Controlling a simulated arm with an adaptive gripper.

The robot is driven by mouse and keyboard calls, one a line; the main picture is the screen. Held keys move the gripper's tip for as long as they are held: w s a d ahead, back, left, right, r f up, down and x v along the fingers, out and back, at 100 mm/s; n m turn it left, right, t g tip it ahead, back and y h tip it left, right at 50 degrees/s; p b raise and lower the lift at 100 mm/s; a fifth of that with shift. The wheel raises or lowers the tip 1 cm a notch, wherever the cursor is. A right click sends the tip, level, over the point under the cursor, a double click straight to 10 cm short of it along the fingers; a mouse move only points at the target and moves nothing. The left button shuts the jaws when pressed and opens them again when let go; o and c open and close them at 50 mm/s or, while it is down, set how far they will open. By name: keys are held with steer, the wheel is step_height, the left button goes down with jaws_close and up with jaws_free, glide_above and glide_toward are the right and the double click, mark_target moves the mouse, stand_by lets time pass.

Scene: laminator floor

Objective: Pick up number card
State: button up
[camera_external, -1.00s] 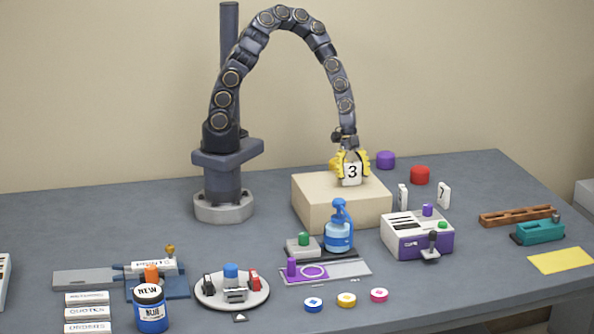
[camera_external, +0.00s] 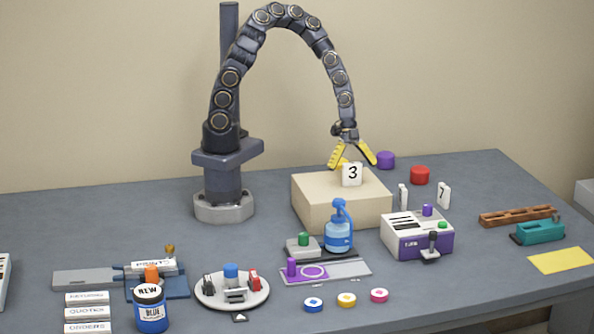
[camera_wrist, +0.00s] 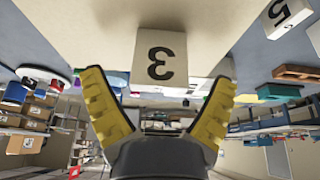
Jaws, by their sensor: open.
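A white number card with a black 3 (camera_external: 352,175) stands upright on top of the beige block (camera_external: 330,208). My gripper (camera_external: 353,163) is open just above and around the card's top, its yellow fingers spread wide to either side. In the wrist view, the card (camera_wrist: 160,62) shows upside down between the two spread fingers (camera_wrist: 157,76), with clear gaps on both sides. Two more white cards stand on the table right of the block: one marked 7 (camera_external: 444,195) and one seen nearly edge-on (camera_external: 402,197).
A purple cylinder (camera_external: 385,160) and a red cylinder (camera_external: 419,175) stand behind the cards. A blue pump bottle (camera_external: 339,230) is in front of the block, and a white and purple machine (camera_external: 417,236) is at its right front.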

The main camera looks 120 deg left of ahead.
steer(key=shift+v, duration=1.2)
steer(key=c, duration=0.7)
